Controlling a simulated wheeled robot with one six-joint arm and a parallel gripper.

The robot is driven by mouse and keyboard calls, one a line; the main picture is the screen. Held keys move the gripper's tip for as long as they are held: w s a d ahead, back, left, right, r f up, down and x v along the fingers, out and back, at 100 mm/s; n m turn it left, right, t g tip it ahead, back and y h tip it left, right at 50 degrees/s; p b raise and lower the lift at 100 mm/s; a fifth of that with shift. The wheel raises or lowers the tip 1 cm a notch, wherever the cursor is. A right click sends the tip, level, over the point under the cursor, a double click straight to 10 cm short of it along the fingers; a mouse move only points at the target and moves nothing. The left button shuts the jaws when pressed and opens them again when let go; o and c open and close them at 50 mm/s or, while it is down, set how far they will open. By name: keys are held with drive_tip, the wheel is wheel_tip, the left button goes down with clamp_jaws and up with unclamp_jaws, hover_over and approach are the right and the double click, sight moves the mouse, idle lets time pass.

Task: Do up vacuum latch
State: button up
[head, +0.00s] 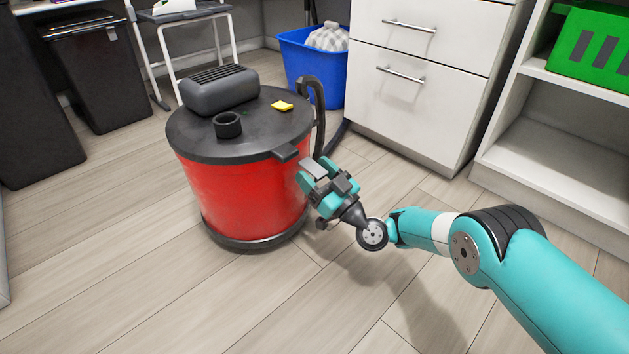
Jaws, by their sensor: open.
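The vacuum (243,190) is a red drum with a dark grey lid (265,125), standing upright on the floor left of centre. A dark latch tab (287,152) sticks out from the lid's rim on the side toward my arm. My gripper (314,174) is teal and dark grey, open, close to the drum's right side, just right of and below the tab. A flat pale grey piece shows at its fingers; I cannot tell whether it belongs to the latch or to my gripper. The gripper hides part of the drum's side, and contact cannot be told.
The lid carries a grey motor housing (221,89), a round black port (228,125) and a small yellow piece (282,106). A black hose (319,115) rises behind. A blue bin (300,58), white drawers (420,80) and shelves (570,140) stand behind. The front floor is clear.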

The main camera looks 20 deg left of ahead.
sight(305, 160)
drive_tip(key=shift+a+r, duration=0.1)
drive_tip(key=shift+a, duration=0.05)
drive_tip(key=shift+c, duration=0.4)
drive_tip(key=c, duration=0.9)
drive_tip(key=shift+o, duration=0.2)
drive_tip(key=r+h+p, duration=0.1)
drive_tip(key=p, duration=0.5)
drive_tip(key=shift+r+g+h, duration=0.3)
drive_tip(key=shift+r, duration=0.05)
drive_tip(key=h+p, duration=0.1)
drive_tip(key=p, duration=0.1)
drive_tip(key=r+h+p, duration=0.1)
drive_tip(key=p, duration=0.2)
drive_tip(key=shift+d+g+p, duration=0.2)
drive_tip(key=shift+g+p, duration=0.15)
drive_tip(key=shift+g, duration=0.05)
drive_tip(key=h+p, duration=0.1)
drive_tip(key=p, duration=0.1)
drive_tip(key=g+h+p, duration=0.1)
drive_tip(key=h+p, duration=0.1)
drive_tip(key=p, duration=0.1)
drive_tip(key=shift+r+h, duration=0.3)
drive_tip(key=shift+a+r+g+h+p, duration=0.15)
drive_tip(key=shift+g+h+p, duration=0.35)
drive_tip(key=shift+h, duration=0.55)
drive_tip(key=shift+a+r+g+h+p, duration=0.15)
drive_tip(key=shift+g+h+p, duration=0.35)
drive_tip(key=shift+h, duration=0.55)
drive_tip(key=shift+w, duration=0.1)
